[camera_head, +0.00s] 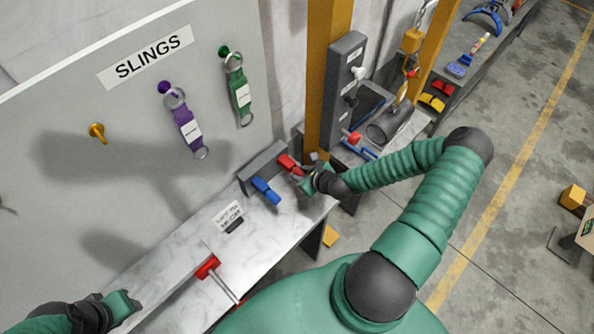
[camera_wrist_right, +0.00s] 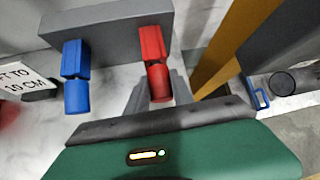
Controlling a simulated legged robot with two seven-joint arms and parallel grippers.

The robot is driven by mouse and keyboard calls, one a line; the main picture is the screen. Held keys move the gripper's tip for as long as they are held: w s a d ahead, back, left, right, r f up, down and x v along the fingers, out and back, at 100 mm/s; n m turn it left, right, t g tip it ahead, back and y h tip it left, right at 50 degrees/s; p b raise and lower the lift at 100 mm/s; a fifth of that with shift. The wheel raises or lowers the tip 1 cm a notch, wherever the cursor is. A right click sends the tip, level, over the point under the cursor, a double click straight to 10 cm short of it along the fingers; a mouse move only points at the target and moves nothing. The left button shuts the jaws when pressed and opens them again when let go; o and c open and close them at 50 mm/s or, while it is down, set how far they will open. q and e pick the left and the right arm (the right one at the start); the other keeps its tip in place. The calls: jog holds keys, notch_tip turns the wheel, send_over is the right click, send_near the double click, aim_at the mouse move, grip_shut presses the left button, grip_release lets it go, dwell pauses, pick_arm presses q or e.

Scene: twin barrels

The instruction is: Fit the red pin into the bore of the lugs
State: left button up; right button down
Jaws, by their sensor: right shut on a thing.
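The red pin (camera_head: 288,164) sticks out of the front of a grey block (camera_head: 262,165) on the bench. In the right wrist view the red pin (camera_wrist_right: 153,50) has a square part at the block and a rounder end towards me. My right gripper (camera_head: 307,180) is shut on that rounder end; its fingers (camera_wrist_right: 161,90) lie either side of it. My left gripper (camera_head: 122,305) is at the lower left, far from the pin; its jaw gap is not clear. I cannot make out the lugs or their bore for sure; a small blue bracket (camera_wrist_right: 257,93) shows at the right.
A blue pin (camera_head: 266,189) sits in the same block, left of the red one. A yellow post (camera_head: 328,70) rises just behind my right gripper. A red-handled tool (camera_head: 208,267) lies on the bench (camera_head: 170,268). Slings hang on the board (camera_head: 60,120).

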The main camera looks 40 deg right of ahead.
jog(key=shift+s+a, duration=0.25)
jog(key=shift+s+d+f, duration=0.1)
jog(key=shift+s+d, duration=0.3)
jog(key=shift+s, duration=0.3)
jog(key=shift+s+a, duration=0.1)
jog(key=shift+s, duration=0.85)
jog(key=shift+s+d+f, duration=0.1)
jog(key=shift+s, duration=0.65)
jog(key=shift+s+d+f, duration=0.1)
jog(key=shift+s, duration=0.65)
jog(key=shift+s+d+f, duration=0.15)
jog(key=shift+s, duration=2.2)
